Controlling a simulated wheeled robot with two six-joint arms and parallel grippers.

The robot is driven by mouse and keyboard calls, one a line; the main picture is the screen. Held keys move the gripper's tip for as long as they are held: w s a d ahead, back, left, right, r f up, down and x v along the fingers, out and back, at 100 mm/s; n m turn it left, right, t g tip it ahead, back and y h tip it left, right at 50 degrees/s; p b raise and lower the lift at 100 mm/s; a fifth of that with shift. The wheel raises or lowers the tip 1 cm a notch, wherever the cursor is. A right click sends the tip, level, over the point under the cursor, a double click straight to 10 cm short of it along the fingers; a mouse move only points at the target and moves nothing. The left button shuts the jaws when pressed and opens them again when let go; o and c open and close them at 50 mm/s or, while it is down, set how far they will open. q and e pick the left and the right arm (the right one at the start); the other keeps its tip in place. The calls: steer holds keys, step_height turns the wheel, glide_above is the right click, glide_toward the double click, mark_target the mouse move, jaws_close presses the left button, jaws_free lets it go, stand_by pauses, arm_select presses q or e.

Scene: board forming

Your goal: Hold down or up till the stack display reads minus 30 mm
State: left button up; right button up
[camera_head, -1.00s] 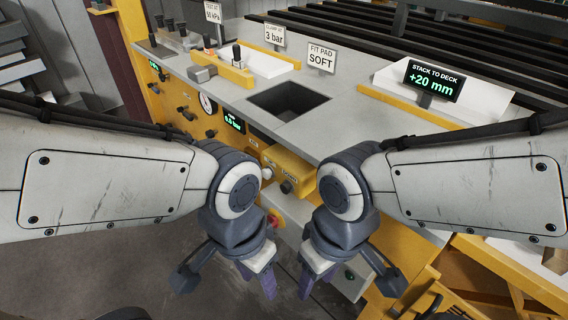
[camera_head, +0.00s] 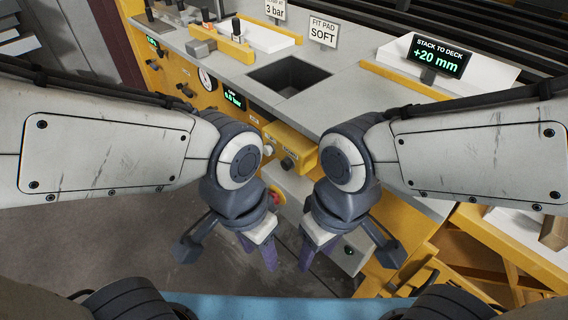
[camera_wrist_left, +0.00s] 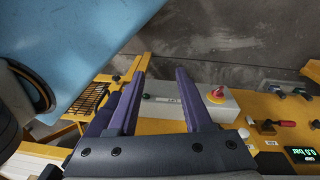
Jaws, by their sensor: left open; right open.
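The stack display (camera_head: 438,56) stands on the bench at the right of the head view and reads +20 mm. A yellow control box (camera_head: 292,147) with dark knobs or buttons sits on the front of the bench, partly hidden behind my arms; its labels are too small to read surely. My left gripper (camera_head: 259,254) is open and empty, low in front of the bench. It also shows in the left wrist view (camera_wrist_left: 160,92), its purple fingers apart with nothing between them. My right gripper (camera_head: 317,255) is open and empty beside it, touching nothing visible.
A grey box with a red emergency button (camera_wrist_left: 216,93) is on the bench front. A pressure display (camera_head: 233,99) reads 0.0 bar. Floor (camera_head: 110,230) is clear at the left.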

stand_by(0.3)
arm_select(q)
jaws_close()
stand_by(1.6)
